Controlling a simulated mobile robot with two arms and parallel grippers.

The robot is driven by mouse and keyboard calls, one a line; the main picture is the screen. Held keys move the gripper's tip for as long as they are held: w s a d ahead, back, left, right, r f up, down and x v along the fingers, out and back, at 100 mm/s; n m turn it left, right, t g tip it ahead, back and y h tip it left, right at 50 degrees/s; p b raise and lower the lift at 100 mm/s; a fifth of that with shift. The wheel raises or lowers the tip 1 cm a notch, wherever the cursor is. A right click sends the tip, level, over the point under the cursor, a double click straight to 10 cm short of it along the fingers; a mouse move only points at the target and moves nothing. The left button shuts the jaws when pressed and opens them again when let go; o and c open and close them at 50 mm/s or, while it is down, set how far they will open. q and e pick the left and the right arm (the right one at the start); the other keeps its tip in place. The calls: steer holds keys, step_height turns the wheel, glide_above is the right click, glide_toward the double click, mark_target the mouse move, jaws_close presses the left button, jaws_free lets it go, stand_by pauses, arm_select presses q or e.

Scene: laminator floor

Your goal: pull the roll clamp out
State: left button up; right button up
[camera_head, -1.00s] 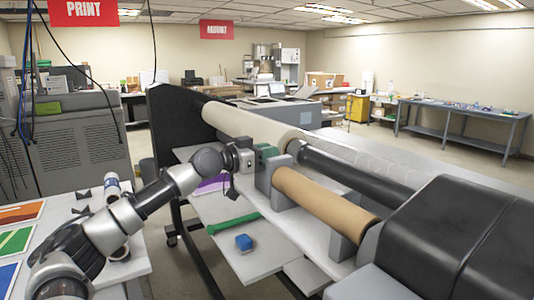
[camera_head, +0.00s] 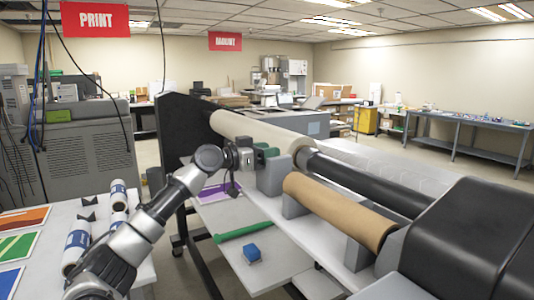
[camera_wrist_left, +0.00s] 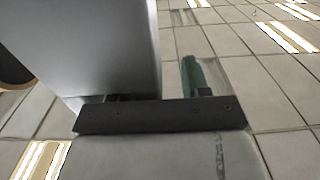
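The green clamp piece (camera_head: 266,151), which I take for the roll clamp, shows at the upper end of a grey bracket (camera_head: 272,178) by the brown roll (camera_head: 330,209). My left gripper (camera_head: 247,158) is right at the clamp's left side in the head view. In the left wrist view a green part (camera_wrist_left: 191,76) stands just beyond the dark gripper bar, with a large grey block (camera_wrist_left: 110,45) to its left. The fingers are mostly hidden, so I cannot tell whether they grip the clamp. My right gripper is not in view.
A long green tool (camera_head: 243,232) and a blue block (camera_head: 252,253) lie on the machine's lower shelf (camera_head: 215,215). A white roll (camera_head: 255,132) and a black roller (camera_head: 370,184) lie behind. White tubes (camera_head: 78,248) and coloured prints (camera_head: 20,245) are on the left table.

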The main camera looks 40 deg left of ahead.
arm_select(q)
steer(key=shift+d, duration=0.1)
steer(key=shift+s+f+b, duration=0.2)
steer(key=shift+s+b, duration=0.25)
steer(key=shift+b, duration=0.05)
steer(key=b+v, duration=0.8)
steer(key=v, duration=0.2)
steer(key=shift+r, duration=0.25)
